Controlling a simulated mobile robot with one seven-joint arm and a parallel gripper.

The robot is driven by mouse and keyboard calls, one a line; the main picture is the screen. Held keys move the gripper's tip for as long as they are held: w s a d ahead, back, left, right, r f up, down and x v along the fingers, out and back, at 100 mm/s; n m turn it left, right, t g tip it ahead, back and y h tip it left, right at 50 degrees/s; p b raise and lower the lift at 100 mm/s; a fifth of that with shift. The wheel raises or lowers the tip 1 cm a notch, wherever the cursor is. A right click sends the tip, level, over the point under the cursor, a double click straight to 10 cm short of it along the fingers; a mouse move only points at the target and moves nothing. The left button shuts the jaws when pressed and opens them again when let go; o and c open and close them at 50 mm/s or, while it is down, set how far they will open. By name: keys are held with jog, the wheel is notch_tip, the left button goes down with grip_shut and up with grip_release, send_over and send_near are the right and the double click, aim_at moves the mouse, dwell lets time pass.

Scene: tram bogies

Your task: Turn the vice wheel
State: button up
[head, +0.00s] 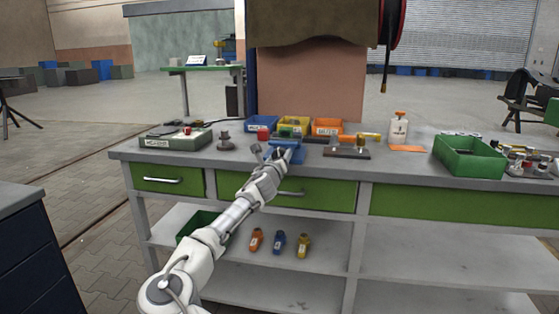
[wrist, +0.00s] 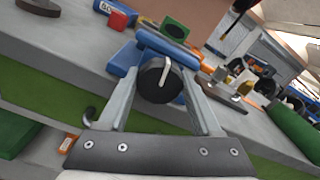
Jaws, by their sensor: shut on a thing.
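The blue vice (head: 297,156) stands at the front edge of the grey workbench. It also shows in the wrist view (wrist: 126,58), top centre. Its wheel (wrist: 158,84) is a round black disc with a pale bar or mark across its face, facing my wrist camera. My gripper (wrist: 160,76) has one finger on each side of the wheel and is shut on it. In the head view my gripper (head: 277,160) reaches the front of the vice from below left and mostly hides the wheel.
Blue, yellow and orange bins (head: 328,127) stand behind the vice. A control box (head: 175,139) is at the left of the bench, a green crate (head: 468,158) at the right. Green drawers (head: 314,193) lie below the bench top. Several small bottles (head: 279,242) stand on the shelf.

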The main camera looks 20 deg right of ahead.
jog(key=shift+n+b, duration=0.4)
jog(key=shift+n, duration=1.4)
jog(key=o, duration=1.4)
jog(key=shift+s+a, duration=0.1)
jog(key=p+v, duration=0.2)
jog(key=v, duration=1.5)
jog(key=shift+s+a+p, duration=0.1)
jog(key=shift+p, duration=0.25)
